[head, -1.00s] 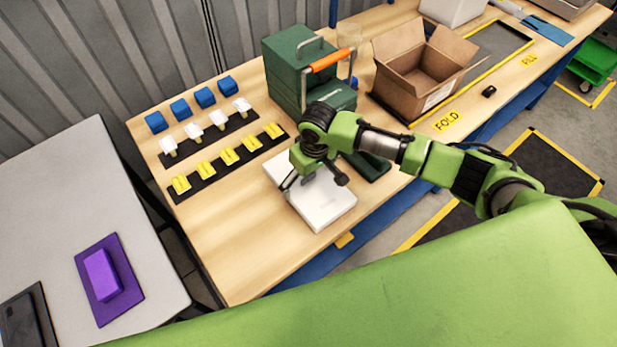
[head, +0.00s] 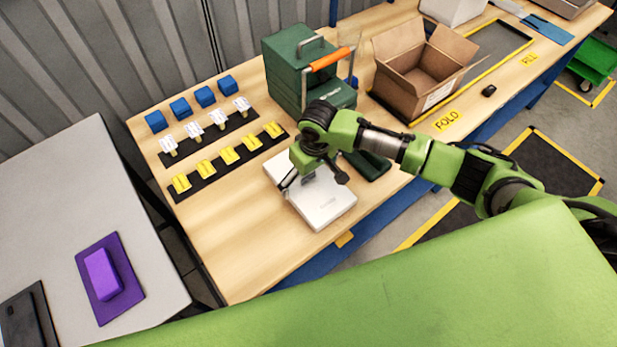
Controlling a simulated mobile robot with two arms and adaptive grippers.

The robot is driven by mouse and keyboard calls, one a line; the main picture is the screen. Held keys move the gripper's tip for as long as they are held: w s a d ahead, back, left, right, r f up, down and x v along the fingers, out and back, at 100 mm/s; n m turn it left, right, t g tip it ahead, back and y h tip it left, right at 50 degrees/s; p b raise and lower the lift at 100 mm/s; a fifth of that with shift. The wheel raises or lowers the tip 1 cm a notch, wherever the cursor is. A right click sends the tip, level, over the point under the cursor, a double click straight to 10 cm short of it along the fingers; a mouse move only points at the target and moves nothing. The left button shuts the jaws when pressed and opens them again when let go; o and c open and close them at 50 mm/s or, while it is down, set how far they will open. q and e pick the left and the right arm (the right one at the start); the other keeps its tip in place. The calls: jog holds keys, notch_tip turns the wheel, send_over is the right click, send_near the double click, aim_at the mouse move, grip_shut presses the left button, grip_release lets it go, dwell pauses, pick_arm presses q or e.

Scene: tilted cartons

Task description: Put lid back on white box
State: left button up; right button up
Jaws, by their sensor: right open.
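A flat white box (head: 326,207) lies on the wooden table near its front edge. Its upper surface looks closed and flat; I cannot tell the lid apart from the box. My right gripper (head: 287,187) is over the box's left part, pointing down, with its fingers apart at the box's upper left side. The gripper and wrist hide part of the box, and I cannot tell whether the fingers touch it. My left gripper does not show.
A green machine with an orange handle (head: 330,60) stands behind the box. An open cardboard carton (head: 415,80) is to its right. Blue blocks (head: 205,97), white pieces and yellow pieces (head: 228,155) stand in rows at the left. The table's front left (head: 235,260) is clear.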

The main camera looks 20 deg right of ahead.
notch_tip(320, 180, up, 18)
jog(key=s+p, duration=0.1)
jog(key=p, duration=0.8)
jog(key=shift+s+d+r, duration=0.15)
jog(key=shift+s+d, duration=0.05)
jog(key=shift+d, duration=0.05)
